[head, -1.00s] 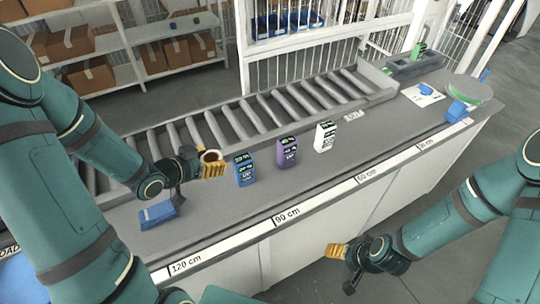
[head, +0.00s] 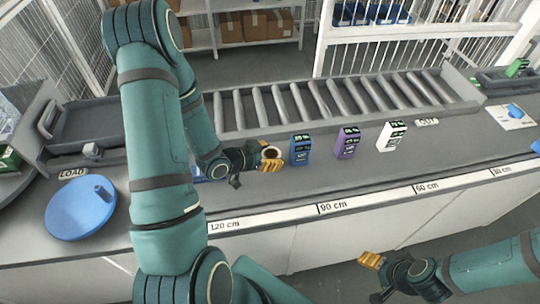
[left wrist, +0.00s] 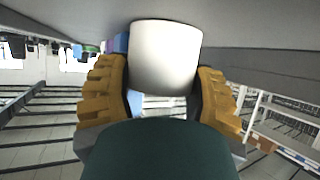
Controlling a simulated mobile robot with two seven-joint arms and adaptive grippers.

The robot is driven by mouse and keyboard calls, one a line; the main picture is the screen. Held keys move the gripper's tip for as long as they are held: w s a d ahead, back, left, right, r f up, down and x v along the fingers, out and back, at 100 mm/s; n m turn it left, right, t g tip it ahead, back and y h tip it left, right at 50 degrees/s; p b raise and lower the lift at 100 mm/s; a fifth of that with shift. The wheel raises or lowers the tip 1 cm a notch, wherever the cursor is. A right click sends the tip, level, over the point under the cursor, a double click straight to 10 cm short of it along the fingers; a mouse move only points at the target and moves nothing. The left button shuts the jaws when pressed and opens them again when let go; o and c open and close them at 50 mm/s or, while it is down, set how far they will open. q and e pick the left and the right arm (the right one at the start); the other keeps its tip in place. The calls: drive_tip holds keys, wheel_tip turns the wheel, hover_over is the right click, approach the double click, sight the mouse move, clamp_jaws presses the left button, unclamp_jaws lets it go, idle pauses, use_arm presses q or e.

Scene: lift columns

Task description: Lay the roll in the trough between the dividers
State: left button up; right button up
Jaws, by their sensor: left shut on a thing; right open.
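My left gripper (head: 272,160) is shut on a white roll with a brown core (head: 269,151), held over the counter close to the blue box. In the left wrist view the roll (left wrist: 165,58) sits between the yellow fingers. A long grey trough (head: 330,108) with several slanted bars across it runs behind the gripper; I cannot tell whether these bars are the dividers. My right gripper (head: 371,261) is open and empty, in front of the counter's front edge.
A blue box (head: 300,149), a purple box (head: 347,143) and a white box (head: 392,136) stand on the counter to the right. At the left are a blue disc (head: 80,208) and a grey tray (head: 88,132). A blue thing is mostly hidden behind my left arm.

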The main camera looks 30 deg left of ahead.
use_arm(q)
drive_tip(key=shift+f, duration=0.1)
drive_tip(key=o, duration=1.2)
